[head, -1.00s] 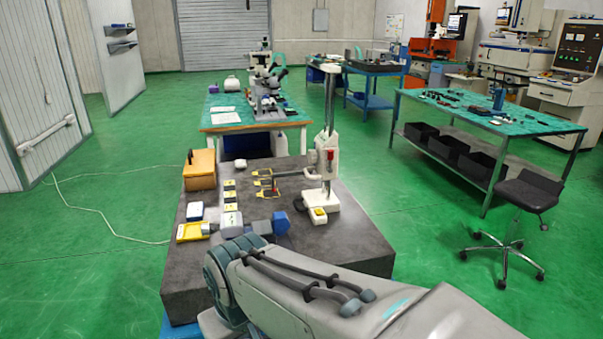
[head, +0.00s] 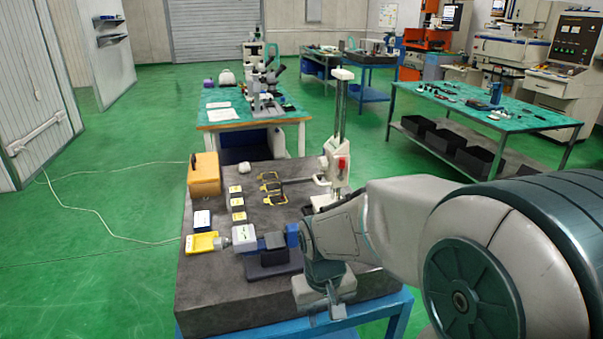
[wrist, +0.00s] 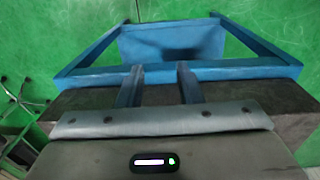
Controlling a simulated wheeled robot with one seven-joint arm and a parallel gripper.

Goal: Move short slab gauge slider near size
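A bench gauge with a white display box (head: 243,238), a blue bar and a blue end piece (head: 292,235) lies across the front of the dark slab, above a dark base (head: 273,265). A dark block (head: 274,241) on its bar looks like the slider; I cannot tell which setting it has. My arm hangs just right of the gauge in the head view. My gripper (wrist: 160,75) shows in the wrist view with two dark blue fingers apart and nothing between them. It is over the slab's edge; its fingertips are not clear in the head view.
The dark slab (head: 215,285) rests on a blue stand (head: 385,318). An orange box (head: 204,175), a yellow tray (head: 201,243), small blocks (head: 237,203), yellow-framed pieces (head: 270,188) and a white column stand (head: 338,150) are on it.

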